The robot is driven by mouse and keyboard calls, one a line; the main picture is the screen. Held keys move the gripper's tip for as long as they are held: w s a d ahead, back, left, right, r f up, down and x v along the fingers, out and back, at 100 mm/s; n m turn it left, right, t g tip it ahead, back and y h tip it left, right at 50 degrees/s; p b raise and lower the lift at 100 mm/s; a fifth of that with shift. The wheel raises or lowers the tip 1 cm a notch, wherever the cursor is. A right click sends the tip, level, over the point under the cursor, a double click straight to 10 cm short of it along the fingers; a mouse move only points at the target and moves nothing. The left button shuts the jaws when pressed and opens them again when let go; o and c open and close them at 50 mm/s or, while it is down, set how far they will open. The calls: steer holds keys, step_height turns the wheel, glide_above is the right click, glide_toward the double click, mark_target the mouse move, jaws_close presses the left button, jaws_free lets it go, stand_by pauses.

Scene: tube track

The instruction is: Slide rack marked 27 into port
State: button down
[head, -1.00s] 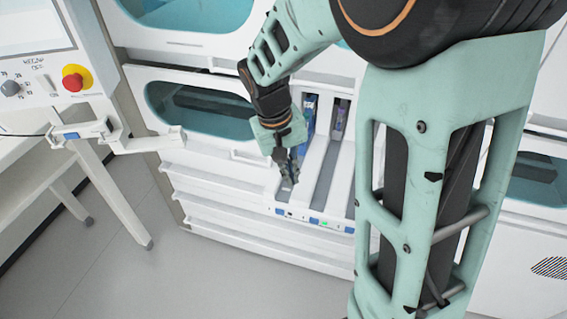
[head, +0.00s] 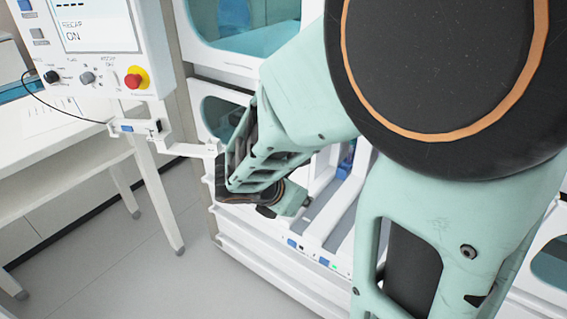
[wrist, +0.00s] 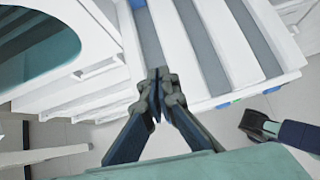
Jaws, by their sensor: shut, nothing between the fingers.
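My gripper (wrist: 160,84) is shut and empty in the wrist view, its fingertips together over the front of the loading bay. In the head view my own arm hides the fingers. The white loading bay (wrist: 231,40) has several parallel grey lanes, and the lanes seen in the wrist view look empty. The bay also shows in the head view (head: 323,228), right of my wrist. A blue rack-like piece (head: 346,160) stands deep in one lane, partly hidden by my arm. I cannot read a number 27 anywhere.
A control panel with a red stop button (head: 134,79) is at the upper left, with a white bracket (head: 190,149) sticking out below it. A white table (head: 70,170) stands at the left. The grey floor (head: 140,270) in front of the machine is clear.

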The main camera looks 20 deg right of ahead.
steer(key=n, duration=0.1)
steer(key=b, duration=0.3)
glide_toward(329, 195)
steer(key=s+f, duration=0.1)
steer(key=s+a+f, duration=0.1)
steer(key=shift+a+f, duration=0.3)
steer(key=shift+f, duration=0.05)
steer(key=w+d, duration=0.2)
steer(key=shift+w+d, duration=0.15)
steer(key=shift+d, duration=0.2)
steer(key=shift+w+d, duration=0.3)
steer(key=shift+d, duration=0.1)
steer(key=w+d, duration=0.1)
steer(key=d, duration=0.1)
steer(key=w+d, duration=0.2)
steer(key=shift+w, duration=0.15)
steer(key=shift+a, duration=0.15)
